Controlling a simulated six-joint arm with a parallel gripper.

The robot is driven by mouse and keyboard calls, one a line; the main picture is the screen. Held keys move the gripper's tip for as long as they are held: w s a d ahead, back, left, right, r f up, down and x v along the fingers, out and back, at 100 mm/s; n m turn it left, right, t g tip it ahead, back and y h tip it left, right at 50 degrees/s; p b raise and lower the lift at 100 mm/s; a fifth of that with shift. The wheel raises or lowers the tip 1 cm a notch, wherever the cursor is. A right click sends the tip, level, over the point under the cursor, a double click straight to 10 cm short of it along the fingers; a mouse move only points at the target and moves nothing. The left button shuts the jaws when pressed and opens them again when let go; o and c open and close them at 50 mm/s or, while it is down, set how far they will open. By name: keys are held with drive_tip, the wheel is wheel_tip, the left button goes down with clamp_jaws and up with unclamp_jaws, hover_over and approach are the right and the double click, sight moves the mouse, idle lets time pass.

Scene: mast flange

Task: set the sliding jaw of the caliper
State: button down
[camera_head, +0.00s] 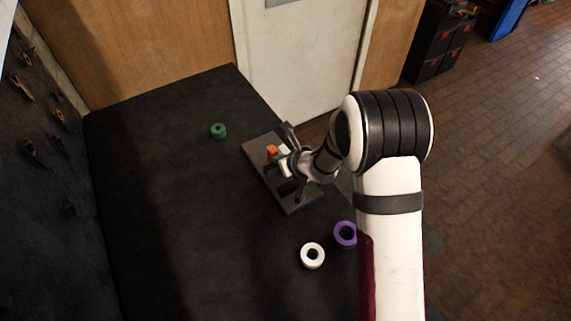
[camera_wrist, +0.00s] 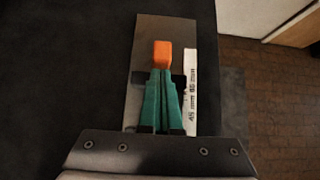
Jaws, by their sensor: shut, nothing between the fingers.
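The caliper is a flat grey plate (camera_head: 302,205) on the dark table, partly hidden by my arm in the head view; its plate (camera_wrist: 147,30) also shows in the wrist view. An orange block (camera_wrist: 162,53), which looks like the sliding jaw's grip, stands on it and shows in the head view (camera_head: 272,150). A white scale strip (camera_wrist: 191,92) with 45 mm and 60 mm marks runs along the right side. My gripper (camera_wrist: 162,71) has green fingers, shut and empty, with tips right at the orange block's near side. I cannot tell whether they touch it.
A green ring (camera_head: 219,130) lies left of the plate. A white ring (camera_head: 312,255) and a purple ring (camera_head: 345,234) lie nearer the camera, the purple one partly behind my arm. The table's left part is clear. A white door (camera_head: 300,60) stands behind the table.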

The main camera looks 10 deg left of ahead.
drive_tip(key=shift+w+a+r, duration=0.15)
drive_tip(key=shift+w+a, duration=0.75)
drive_tip(key=s+d+r+n+g+y, duration=0.1)
drive_tip(key=s+d+r+n, duration=0.2)
drive_tip(key=s+r+n, duration=0.35)
drive_tip(key=s+d+r+n+g+y, duration=0.1)
drive_tip(key=s+d+r+n, duration=0.25)
drive_tip(key=s+r, duration=0.6)
drive_tip(key=s+d+n+g+h, duration=0.4)
drive_tip(key=s+d+n+h, duration=0.2)
drive_tip(key=s+d+n, duration=0.5)
drive_tip(key=s+d, duration=0.4)
drive_tip(key=s, duration=0.4)
drive_tip(key=shift+s+d+g+h, duration=0.15)
drive_tip(key=shift+d+g+h, duration=0.15)
